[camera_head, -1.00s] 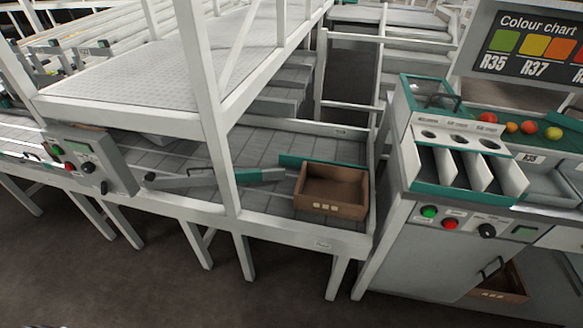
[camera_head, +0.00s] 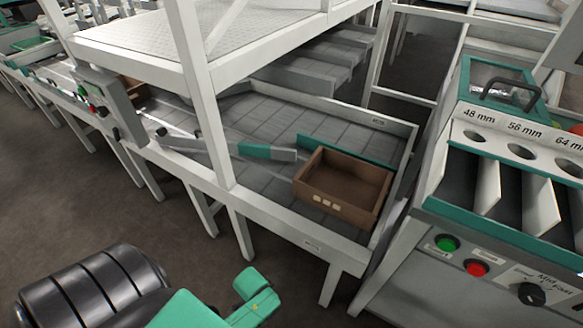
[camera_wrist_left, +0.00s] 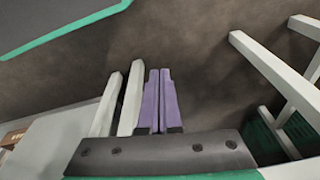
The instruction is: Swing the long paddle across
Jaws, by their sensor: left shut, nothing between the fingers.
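The long paddle (camera_head: 254,151) lies low across the grey roller bed in the head view. It is a grey bar with a teal section near its right end, and a white post hides part of its middle. Its left end is by the control box, and its right end is close to the brown crate (camera_head: 335,205). My left gripper (camera_wrist_left: 159,72) shows in the left wrist view, its purple fingers shut and empty over dark floor, apart from the paddle. My right gripper is out of view.
The white frame post (camera_head: 208,100) and upper deck stand over the bed. A control box (camera_head: 104,100) with knobs hangs at its left. A sizing machine (camera_head: 510,200) with slots and buttons stands at right. Dark floor (camera_head: 190,255) lies open in front.

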